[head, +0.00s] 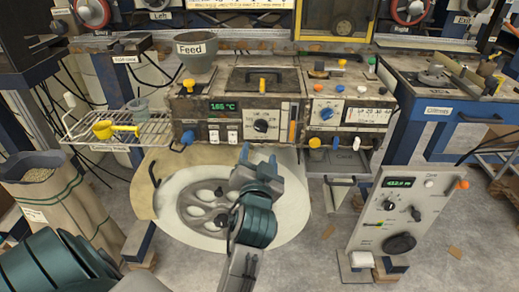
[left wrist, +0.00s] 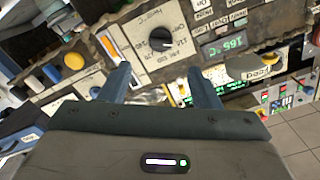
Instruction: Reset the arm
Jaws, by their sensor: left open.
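My left gripper (head: 258,155) is raised in front of the machine's control panel, below the round black dial (head: 261,125). Its two blue fingers also show in the left wrist view (left wrist: 160,88), spread apart with nothing between them. In that view the dial (left wrist: 161,40) lies beyond the fingers, apart from them. My left arm's dark teal links run up from the bottom of the head view. My right gripper is not in view.
A grey bowl labelled Feed (head: 195,52) stands on the machine. A wire rack (head: 118,128) at left holds a yellow scoop (head: 113,130). A sack (head: 48,195) stands at far left, a control box (head: 402,212) at right. The floor at front right is mostly clear.

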